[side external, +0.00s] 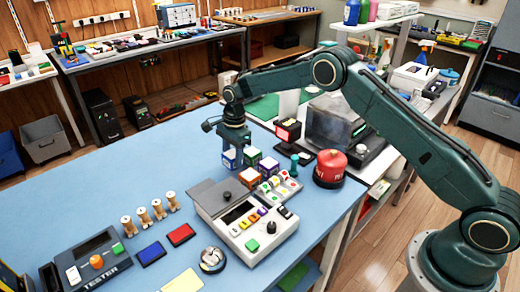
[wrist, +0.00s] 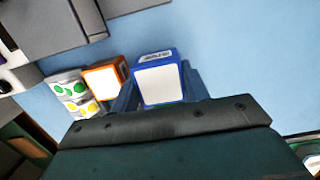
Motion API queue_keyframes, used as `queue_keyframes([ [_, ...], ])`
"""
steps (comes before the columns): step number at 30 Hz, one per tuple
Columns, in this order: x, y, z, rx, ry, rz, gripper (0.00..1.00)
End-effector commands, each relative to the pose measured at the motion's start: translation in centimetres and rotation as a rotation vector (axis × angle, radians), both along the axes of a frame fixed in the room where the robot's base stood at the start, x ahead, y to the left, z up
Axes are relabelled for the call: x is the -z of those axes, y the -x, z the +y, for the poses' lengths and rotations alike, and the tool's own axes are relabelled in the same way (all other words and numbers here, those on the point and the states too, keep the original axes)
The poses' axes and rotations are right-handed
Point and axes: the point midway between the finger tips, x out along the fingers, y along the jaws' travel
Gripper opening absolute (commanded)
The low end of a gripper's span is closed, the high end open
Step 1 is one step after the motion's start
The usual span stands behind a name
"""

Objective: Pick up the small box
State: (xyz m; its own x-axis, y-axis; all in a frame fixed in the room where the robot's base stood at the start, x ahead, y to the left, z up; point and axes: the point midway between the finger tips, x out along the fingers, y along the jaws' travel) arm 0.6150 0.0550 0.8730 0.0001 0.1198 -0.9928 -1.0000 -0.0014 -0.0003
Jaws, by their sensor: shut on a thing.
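A small blue box (wrist: 158,80) with a white face sits between my gripper's fingers in the wrist view. In the side view this blue box (side external: 229,159) is at the fingertips, partly covered by them. My gripper (side external: 236,153) points down and is shut on it; the fingers also show in the wrist view (wrist: 160,92). I cannot tell whether the box touches the table. The orange box also shows in the wrist view (wrist: 105,78).
A rack with coloured dots (side external: 279,187) and a grey console (side external: 245,217) stand in front of the boxes.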

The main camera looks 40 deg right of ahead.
Motion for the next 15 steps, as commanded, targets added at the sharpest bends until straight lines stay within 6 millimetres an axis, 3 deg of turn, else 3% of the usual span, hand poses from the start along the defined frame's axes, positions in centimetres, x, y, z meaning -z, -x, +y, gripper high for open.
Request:
queue_keyframes([
  [15, -11.8, -0.1, 0.0, 0.002, 0.000, -0.006, 0.22],
])
